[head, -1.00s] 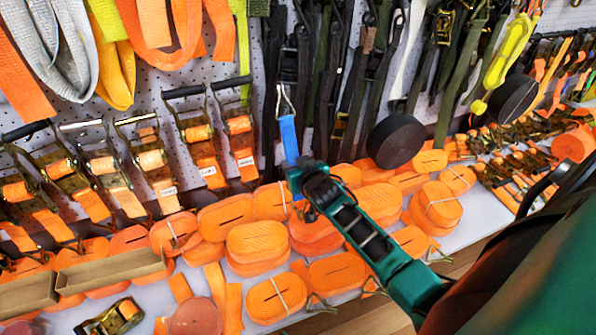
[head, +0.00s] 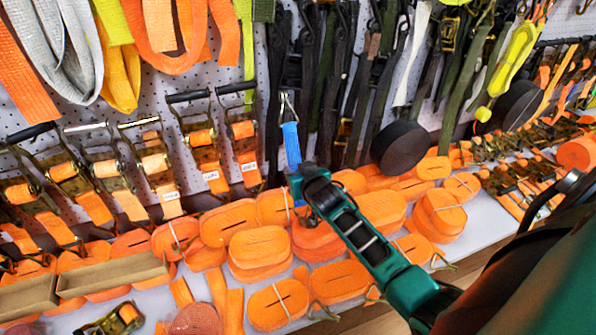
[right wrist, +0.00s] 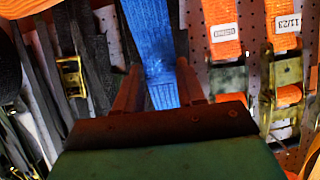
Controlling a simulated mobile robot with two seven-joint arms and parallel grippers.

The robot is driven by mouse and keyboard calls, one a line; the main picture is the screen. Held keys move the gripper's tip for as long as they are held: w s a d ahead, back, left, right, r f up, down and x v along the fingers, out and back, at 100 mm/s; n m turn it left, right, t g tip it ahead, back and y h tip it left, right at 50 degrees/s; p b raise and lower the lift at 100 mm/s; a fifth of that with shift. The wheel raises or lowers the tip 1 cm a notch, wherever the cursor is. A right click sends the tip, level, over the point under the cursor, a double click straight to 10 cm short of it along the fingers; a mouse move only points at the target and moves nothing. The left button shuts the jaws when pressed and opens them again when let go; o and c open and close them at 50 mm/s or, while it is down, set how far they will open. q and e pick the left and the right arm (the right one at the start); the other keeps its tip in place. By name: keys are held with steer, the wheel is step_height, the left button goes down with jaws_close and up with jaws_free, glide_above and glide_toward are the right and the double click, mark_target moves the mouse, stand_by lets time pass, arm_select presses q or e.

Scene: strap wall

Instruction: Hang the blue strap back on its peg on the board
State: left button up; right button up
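The blue strap (head: 291,146) shows in the head view as a short upright band with a wire hook at its top, in front of the pegboard. I cannot tell whether the hook touches a peg. The hook is out of that view. My left gripper is not in view.
Ratchet straps (head: 204,150) hang on the pegboard (head: 150,95) left of the blue strap, dark straps (head: 320,95) to its right. A black roll (head: 400,146) is close on the right. Rolled orange straps (head: 259,250) crowd the shelf below.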

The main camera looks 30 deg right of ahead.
steer(key=o, duration=0.5)
steer(key=shift+s, duration=0.1)
steer(key=shift+s+a+r+p, duration=0.15)
steer(key=shift+s+r+p, duration=0.1)
steer(key=shift+s+p, duration=0.15)
steer(key=p+v, duration=0.4)
steer(key=v, duration=0.8)
steer(key=s+a+n+g+y, duration=0.1)
steer(key=s+a+n+y, duration=0.25)
steer(key=a, duration=0.35)
steer(key=s+a+n+g+y, duration=0.1)
steer(key=s+a+n+y, duration=0.1)
steer(key=s+a, duration=0.45)
arm_select(q)
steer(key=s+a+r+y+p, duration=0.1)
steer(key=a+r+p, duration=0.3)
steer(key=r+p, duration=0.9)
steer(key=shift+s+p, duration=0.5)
steer(key=shift+p, duration=0.35)
arm_select(e)
steer(key=r, duration=0.3)
steer(key=s+r, duration=0.1)
steer(key=r, duration=0.6)
steer(key=shift+s+a, duration=0.1)
steer(key=shift+s, duration=0.15)
